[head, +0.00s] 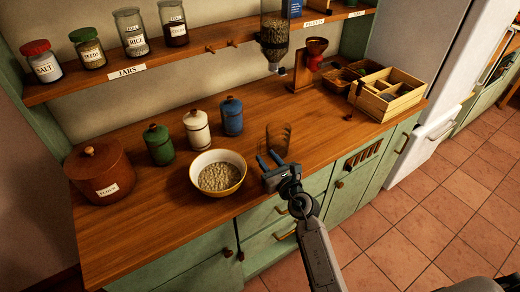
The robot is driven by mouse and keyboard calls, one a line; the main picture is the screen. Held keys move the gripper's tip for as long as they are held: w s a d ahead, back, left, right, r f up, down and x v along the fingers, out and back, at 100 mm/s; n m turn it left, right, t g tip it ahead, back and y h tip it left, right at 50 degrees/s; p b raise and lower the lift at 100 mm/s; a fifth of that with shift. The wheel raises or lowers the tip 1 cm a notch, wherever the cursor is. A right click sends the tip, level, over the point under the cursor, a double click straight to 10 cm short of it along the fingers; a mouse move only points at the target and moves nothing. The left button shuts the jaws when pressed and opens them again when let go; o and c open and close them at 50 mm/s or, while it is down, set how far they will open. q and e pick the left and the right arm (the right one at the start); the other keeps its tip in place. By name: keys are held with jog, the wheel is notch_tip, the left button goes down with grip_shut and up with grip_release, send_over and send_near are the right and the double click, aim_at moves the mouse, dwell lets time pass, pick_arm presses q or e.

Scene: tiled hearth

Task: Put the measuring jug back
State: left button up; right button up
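A clear, see-through vessel that looks like the measuring jug (279,136) stands on the wooden counter, right of the blue canister. Only its faint curved outlines and dark streaks show. My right gripper (269,160) comes in from the lower right, just in front of the vessel. Its two blue-tipped fingers are apart and point at the vessel's lower part. I cannot tell whether they touch it. My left gripper is not in view.
A bowl of grain (218,176) stands close left of my gripper. Green (159,145), white (197,130) and blue (231,116) canisters stand behind it. A flour crock (99,172) is far left, a wooden divided box (388,94) right. A shelf labelled JARS (126,72) runs above; hooks (221,46) hang empty.

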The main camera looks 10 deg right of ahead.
jog(key=shift+v, duration=2.05)
